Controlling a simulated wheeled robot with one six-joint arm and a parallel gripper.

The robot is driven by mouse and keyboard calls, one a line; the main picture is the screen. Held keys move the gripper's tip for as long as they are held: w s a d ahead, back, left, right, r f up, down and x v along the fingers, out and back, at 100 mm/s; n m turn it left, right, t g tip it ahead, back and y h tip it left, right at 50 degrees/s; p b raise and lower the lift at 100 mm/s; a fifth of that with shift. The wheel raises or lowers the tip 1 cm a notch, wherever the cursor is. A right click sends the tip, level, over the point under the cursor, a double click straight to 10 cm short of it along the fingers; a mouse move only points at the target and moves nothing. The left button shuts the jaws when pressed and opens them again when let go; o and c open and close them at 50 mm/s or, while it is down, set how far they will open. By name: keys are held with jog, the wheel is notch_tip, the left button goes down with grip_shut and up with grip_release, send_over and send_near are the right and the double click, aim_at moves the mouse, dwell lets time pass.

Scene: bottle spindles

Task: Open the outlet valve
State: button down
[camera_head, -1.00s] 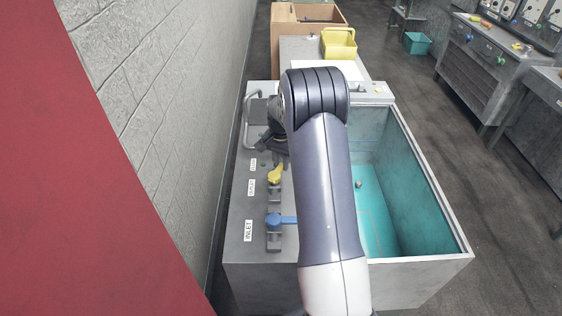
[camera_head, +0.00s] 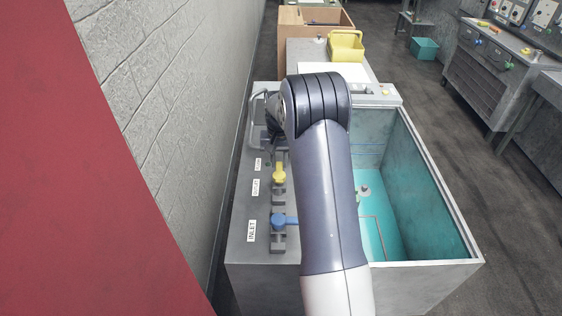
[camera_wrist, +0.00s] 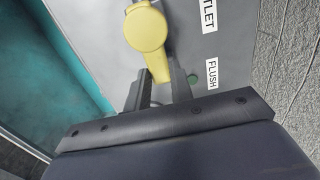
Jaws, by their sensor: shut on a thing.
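The yellow outlet valve handle (camera_head: 279,174) sits on the grey panel beside the basin, next to a partly readable white label (camera_head: 256,187). In the wrist view the same yellow handle (camera_wrist: 147,30) has a round hub, with its narrow end reaching down between my fingers. My gripper (camera_wrist: 158,78) is shut on that narrow end. The label beside it reads "TLET" (camera_wrist: 208,14), its start cut off. In the head view my arm hides most of the gripper.
A blue valve handle (camera_head: 284,220) by the INLET label (camera_head: 252,231) lies nearer. A FLUSH label (camera_wrist: 212,75) and a green button (camera_wrist: 192,79) are close to my fingers. The teal basin (camera_head: 425,190) is right of my arm; a brick wall (camera_head: 180,110) stands left.

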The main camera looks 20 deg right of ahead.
aim_at(279, 164)
jog(key=c, duration=1.2)
grip_release()
jog(key=shift+c, duration=0.2)
jog(key=shift+r, duration=0.1)
notch_tip(279, 164, up, 11)
jog(key=b, duration=0.1)
jog(key=shift+f+b, duration=0.2)
jog(key=shift+b, duration=0.1)
notch_tip(279, 164, down, 11)
jog(key=shift+r+p, duration=0.1)
jog(key=shift+p, duration=0.8)
jog(key=shift+s+d+m+p, duration=0.2)
jog(key=shift+d+m+p, duration=0.2)
jog(key=shift+m, duration=0.7)
